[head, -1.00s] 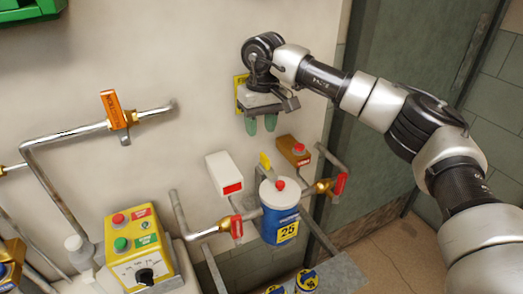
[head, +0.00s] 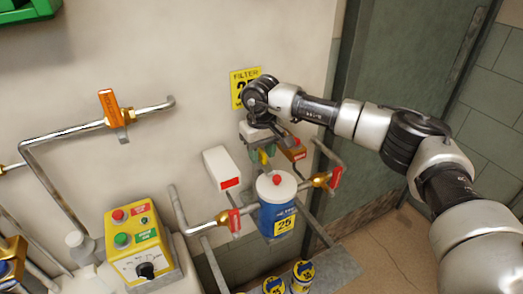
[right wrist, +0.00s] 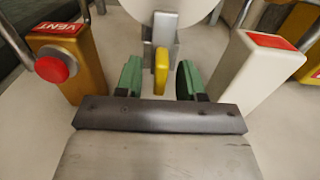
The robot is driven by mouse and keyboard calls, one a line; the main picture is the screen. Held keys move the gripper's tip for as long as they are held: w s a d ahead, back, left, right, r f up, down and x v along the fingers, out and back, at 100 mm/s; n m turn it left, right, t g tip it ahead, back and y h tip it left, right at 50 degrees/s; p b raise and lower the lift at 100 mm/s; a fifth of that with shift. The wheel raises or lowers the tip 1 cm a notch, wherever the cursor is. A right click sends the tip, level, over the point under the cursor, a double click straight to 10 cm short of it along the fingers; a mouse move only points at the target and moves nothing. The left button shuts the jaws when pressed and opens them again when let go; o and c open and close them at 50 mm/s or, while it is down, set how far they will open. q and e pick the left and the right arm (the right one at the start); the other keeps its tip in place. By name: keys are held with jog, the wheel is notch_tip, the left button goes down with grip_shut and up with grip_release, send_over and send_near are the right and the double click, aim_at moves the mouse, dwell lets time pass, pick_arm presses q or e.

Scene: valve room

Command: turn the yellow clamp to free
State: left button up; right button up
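The yellow clamp (right wrist: 161,72) stands upright in the right wrist view, in front of a grey bracket and the white-topped canister. It also shows in the head view (head: 264,158), partly hidden by my right gripper. My right gripper (right wrist: 159,80) has its two green fingers apart, one on each side of the clamp, with gaps visible between them and it. In the head view my right gripper (head: 262,153) is just above and behind the canister. My left gripper is not in view.
The blue canister (head: 270,222) marked 25 has a white lid with a red button. A white box (head: 217,163) and a brown VENT box (right wrist: 72,62) with a red button flank the clamp closely. Red-handled valves (head: 234,222) sit on pipes beside the canister.

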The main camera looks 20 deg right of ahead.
jog(key=shift+c, duration=0.3)
grip_shut()
jog(key=shift+m, duration=0.4)
jog(key=shift+f+m+b, duration=0.1)
jog(key=shift+m+b, duration=0.5)
jog(key=shift+m, duration=0.4)
jog(key=m+b, duration=0.1)
jog(key=m, duration=0.2)
jog(key=m+b, duration=0.1)
jog(key=m, duration=0.4)
jog(key=shift+m, duration=0.4)
jog(key=m, duration=0.6)
jog(key=shift+b, duration=0.35)
jog(key=shift+m, duration=0.3)
